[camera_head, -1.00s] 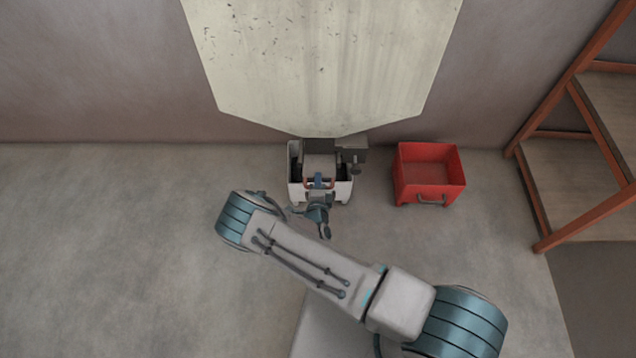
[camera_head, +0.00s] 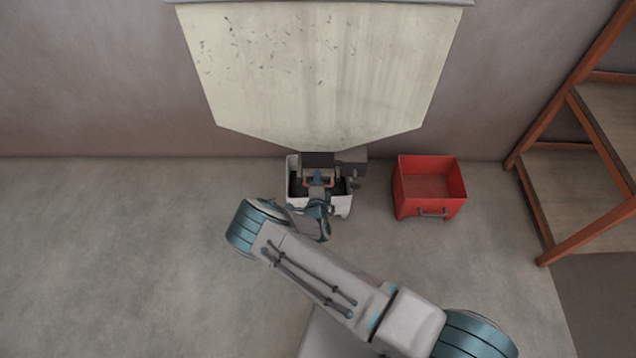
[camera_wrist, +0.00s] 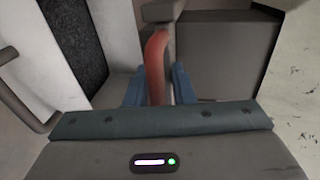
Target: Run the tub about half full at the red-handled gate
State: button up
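A white tub (camera_head: 341,203) stands on the floor under the hopper's outlet. Dark pellets (camera_wrist: 75,35) show inside it in the wrist view; their exact level is hard to judge because the outlet and my gripper cover much of the tub. The gate's red handle (camera_wrist: 157,62) stands between my gripper's blue fingers in the wrist view. My gripper (camera_head: 318,184) is at the front of the dark outlet block (camera_head: 318,159), over the tub. The fingers (camera_wrist: 160,87) appear closed against both sides of the red handle.
The pale hopper (camera_head: 320,75) hangs above the outlet against the wall. A red bin (camera_head: 430,208) with a grey handle stands on the floor to the right and looks empty. An orange-framed rack (camera_head: 545,185) is at far right. Floor at left is clear.

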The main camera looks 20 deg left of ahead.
jog(key=shift+o, duration=0.8)
jog(key=shift+w+f, duration=0.1)
jog(key=shift+f, duration=0.2)
jog(key=shift+r, duration=0.15)
jog(key=p+v, duration=0.4)
jog(key=v, duration=0.9)
jog(key=shift+s+d, duration=0.2)
jog(key=shift+s, duration=0.15)
jog(key=shift+r, duration=0.1)
